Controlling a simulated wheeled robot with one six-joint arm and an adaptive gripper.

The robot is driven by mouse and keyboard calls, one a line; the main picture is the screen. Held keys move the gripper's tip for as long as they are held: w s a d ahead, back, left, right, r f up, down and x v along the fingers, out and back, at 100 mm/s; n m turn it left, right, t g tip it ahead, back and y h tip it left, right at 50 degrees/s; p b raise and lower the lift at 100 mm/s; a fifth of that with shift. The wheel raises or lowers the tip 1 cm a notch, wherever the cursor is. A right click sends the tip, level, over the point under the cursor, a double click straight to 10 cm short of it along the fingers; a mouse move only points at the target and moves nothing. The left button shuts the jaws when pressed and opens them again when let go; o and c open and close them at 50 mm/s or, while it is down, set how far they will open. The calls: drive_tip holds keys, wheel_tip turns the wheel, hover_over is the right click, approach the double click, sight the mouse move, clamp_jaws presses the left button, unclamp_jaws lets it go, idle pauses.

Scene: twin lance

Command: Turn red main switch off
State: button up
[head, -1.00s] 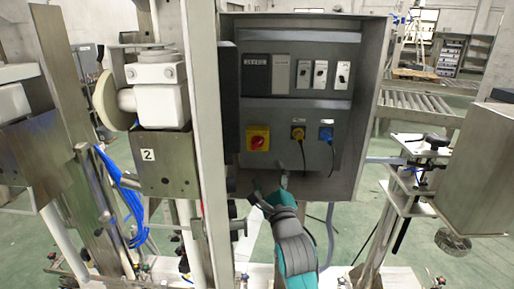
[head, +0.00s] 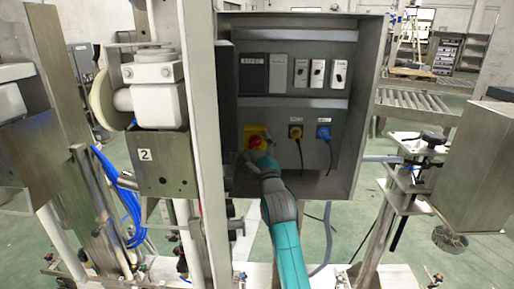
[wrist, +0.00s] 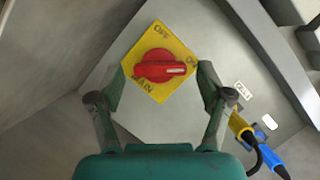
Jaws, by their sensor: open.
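The red main switch (wrist: 160,66) is a round red knob on a yellow square plate (wrist: 148,87) marked OFF and ON. In the wrist view its handle, with a white mark at the right end, points right toward the ON label. My gripper (wrist: 160,82) is open, with one finger on each side of the knob; I cannot tell whether they touch it. In the head view the red switch (head: 256,141) shows just above my gripper (head: 258,156), which hides the lower part of the plate.
The switch sits in an open grey cabinet (head: 367,110). A yellow plug (head: 295,132) and a blue plug (head: 323,133) with hanging cables are right of it. Several small switches (head: 317,73) are above. A steel post (head: 203,120) stands close on the left.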

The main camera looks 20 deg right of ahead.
drive_tip(key=c, duration=1.2)
drive_tip(key=shift+o, duration=0.2)
drive_tip(key=shift+d+n, duration=0.1)
drive_tip(key=shift+n, duration=0.3)
drive_tip(key=n+y, duration=0.1)
drive_tip(key=n, duration=0.1)
drive_tip(key=n+g, duration=0.1)
drive_tip(key=n, duration=0.1)
drive_tip(key=shift+r+y, duration=0.2)
drive_tip(key=shift+y, duration=0.2)
drive_tip(key=n+g, duration=0.1)
drive_tip(key=n, duration=0.1)
drive_tip(key=n+g, duration=0.1)
drive_tip(key=n, duration=0.2)
drive_tip(key=shift+r+y, duration=0.2)
drive_tip(key=shift+y, duration=0.1)
drive_tip(key=n+g+h, duration=0.1)
drive_tip(key=n+g, duration=0.1)
drive_tip(key=n, duration=0.2)
drive_tip(key=shift+r, duration=0.2)
drive_tip(key=shift+a+n+g+h, duration=0.2)
drive_tip(key=shift+n+g+h, duration=0.45)
drive_tip(key=shift+n, duration=0.95)
